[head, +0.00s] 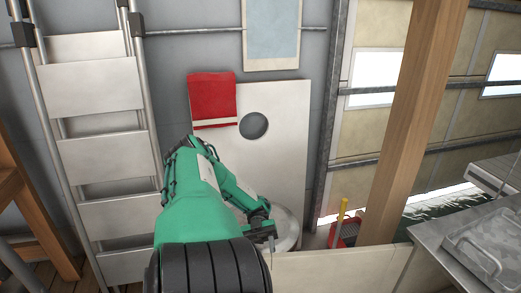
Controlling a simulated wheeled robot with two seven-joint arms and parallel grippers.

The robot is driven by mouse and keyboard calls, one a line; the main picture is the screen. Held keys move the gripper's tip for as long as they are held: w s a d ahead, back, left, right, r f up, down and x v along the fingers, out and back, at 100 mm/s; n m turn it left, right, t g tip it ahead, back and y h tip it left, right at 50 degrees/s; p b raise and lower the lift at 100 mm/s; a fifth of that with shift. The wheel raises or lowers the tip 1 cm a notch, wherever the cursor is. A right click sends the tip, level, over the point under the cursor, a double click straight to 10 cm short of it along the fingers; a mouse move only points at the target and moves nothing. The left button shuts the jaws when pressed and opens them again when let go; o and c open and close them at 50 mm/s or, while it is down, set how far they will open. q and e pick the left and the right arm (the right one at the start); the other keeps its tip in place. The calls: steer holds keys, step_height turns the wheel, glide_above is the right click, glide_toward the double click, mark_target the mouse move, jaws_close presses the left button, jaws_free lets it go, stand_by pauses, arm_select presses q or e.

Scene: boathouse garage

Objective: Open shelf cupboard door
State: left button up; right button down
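No cupboard door can be made out for certain. A pale flat panel (335,272) with a straight top edge stands at the bottom, right of my arm; I cannot tell whether it is part of the shelf cupboard. My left arm, green with a black ribbed section, reaches up from the bottom, left of centre, and bends down to the right. My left gripper (264,238) hangs near the left end of that panel's top edge. Its fingers are small and dark, so I cannot tell their opening or any contact. My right gripper is not in view.
A white board with a round hole (285,110) leans on the wall with a red cloth (212,98) over it. A round pale object (286,228) is behind my gripper. A step ladder (95,85) stands left, a wooden post (412,110) and metal counter (470,245) right.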

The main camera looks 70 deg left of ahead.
arm_select(q)
steer(key=shift+r, duration=0.1)
step_height(320, 180, up, 20)
steer(key=p, duration=0.3)
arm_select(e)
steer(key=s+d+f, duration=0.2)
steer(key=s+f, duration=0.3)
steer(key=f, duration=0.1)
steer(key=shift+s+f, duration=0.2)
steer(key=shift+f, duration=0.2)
